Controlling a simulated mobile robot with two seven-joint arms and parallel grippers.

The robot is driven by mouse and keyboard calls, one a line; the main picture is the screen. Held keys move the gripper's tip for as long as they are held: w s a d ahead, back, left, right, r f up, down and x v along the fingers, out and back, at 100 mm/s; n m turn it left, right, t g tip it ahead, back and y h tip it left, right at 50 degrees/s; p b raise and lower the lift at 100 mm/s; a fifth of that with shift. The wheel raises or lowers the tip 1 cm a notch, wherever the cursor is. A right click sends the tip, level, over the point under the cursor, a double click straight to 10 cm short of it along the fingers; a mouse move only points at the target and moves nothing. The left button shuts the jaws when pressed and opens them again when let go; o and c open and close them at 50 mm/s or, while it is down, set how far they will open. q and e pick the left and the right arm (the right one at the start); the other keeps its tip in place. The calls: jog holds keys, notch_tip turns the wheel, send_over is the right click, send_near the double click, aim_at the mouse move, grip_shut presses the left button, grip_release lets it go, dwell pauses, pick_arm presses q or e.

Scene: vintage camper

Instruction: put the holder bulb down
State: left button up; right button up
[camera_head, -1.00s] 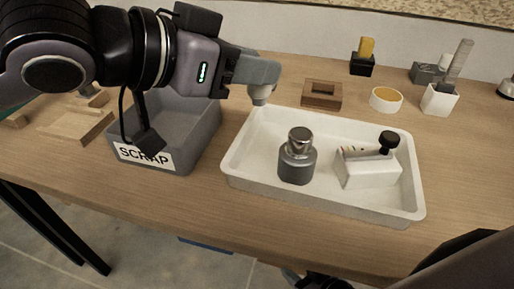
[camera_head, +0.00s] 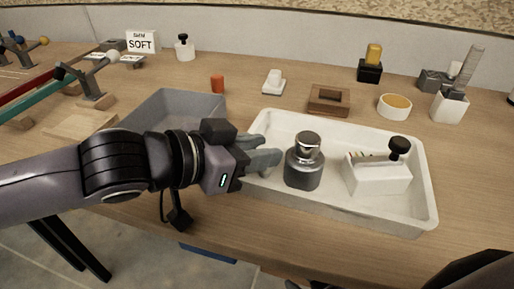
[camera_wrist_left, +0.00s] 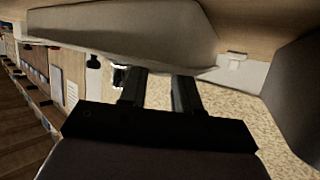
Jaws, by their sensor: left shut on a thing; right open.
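My left gripper (camera_head: 266,163) is low over the left end of the white tray (camera_head: 432,190), just left of the grey bottle with a shiny cap (camera_head: 305,165). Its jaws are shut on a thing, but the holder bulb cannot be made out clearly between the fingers. In the left wrist view the two dark fingers (camera_wrist_left: 158,92) point away from the camera, and what they hold cannot be told. I cannot tell whether the held thing touches the tray floor. No right gripper fingers show in these views.
A white block with a black knob (camera_head: 378,175) fills the tray's right side. A grey bin (camera_head: 180,100) stands left of the tray, partly behind my arm.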

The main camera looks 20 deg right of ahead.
pick_arm(q)
jog(key=o, duration=0.7)
jog(key=v, duration=1.2)
jog(key=shift+a, duration=0.15)
